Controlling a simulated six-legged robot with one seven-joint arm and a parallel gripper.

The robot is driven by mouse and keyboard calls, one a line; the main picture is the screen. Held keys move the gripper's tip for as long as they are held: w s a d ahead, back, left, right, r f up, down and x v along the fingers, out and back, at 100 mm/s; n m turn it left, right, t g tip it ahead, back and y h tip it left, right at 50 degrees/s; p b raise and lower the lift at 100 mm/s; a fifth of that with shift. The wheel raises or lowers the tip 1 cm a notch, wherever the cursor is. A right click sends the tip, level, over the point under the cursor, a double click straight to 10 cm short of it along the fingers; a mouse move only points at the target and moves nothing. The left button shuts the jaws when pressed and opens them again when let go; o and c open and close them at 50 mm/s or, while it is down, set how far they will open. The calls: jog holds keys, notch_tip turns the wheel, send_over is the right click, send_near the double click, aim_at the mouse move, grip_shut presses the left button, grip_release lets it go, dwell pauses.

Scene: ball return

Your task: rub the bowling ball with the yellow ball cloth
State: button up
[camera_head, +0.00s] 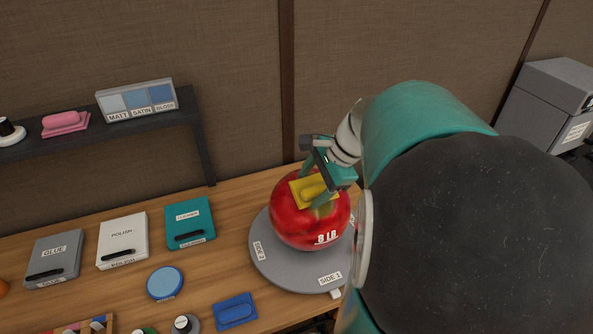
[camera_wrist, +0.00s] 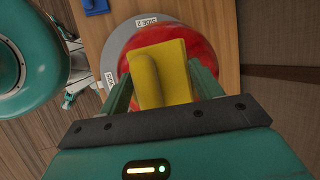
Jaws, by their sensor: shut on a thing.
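The bowling ball (camera_head: 291,222) is red with a white mark on its front. It sits on a round grey turntable (camera_head: 268,268) with side labels. The yellow ball cloth (camera_head: 299,187) has a raised grip and lies against the top of the ball. My gripper (camera_head: 316,185) is above the ball, shut on the cloth's grip. In the wrist view the yellow cloth (camera_wrist: 173,62) sits between my fingers, with the red ball (camera_wrist: 203,48) right behind it. I cannot tell how firmly cloth and ball touch.
Glue (camera_head: 53,257), polish (camera_head: 122,240) and teal cleaner (camera_head: 189,221) boxes stand on the wooden table to the left. A round blue tin (camera_head: 165,283) and a blue pad (camera_head: 235,311) lie near the turntable. A dark shelf (camera_head: 150,121) holds finish samples and a pink pad (camera_head: 64,122).

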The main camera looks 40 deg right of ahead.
jog(key=shift+s+d, duration=0.3)
jog(key=shift+d, duration=0.65)
jog(key=shift+w+a+f, duration=0.1)
jog(key=shift+w+a, duration=0.1)
jog(key=shift+a, duration=0.45)
jog(key=shift+w+a, duration=0.2)
jog(key=shift+a, duration=0.4)
jog(key=shift+s+a+r, duration=0.1)
jog(key=shift+s+r, duration=0.2)
jog(key=shift+r, duration=0.65)
jog(key=shift+s+a+r, duration=0.1)
jog(key=shift+s+r, duration=0.15)
jog(key=shift+r, duration=0.75)
jog(key=shift+s+r, duration=0.3)
jog(key=shift+r, duration=0.65)
jog(key=shift+s+a+r, duration=0.1)
jog(key=shift+s+r, duration=0.15)
jog(key=shift+r, duration=0.5)
jog(key=shift+s+a+r, duration=0.1)
jog(key=shift+s+r, duration=0.1)
jog(key=shift+r, duration=0.5)
jog(key=shift+d, duration=0.1)
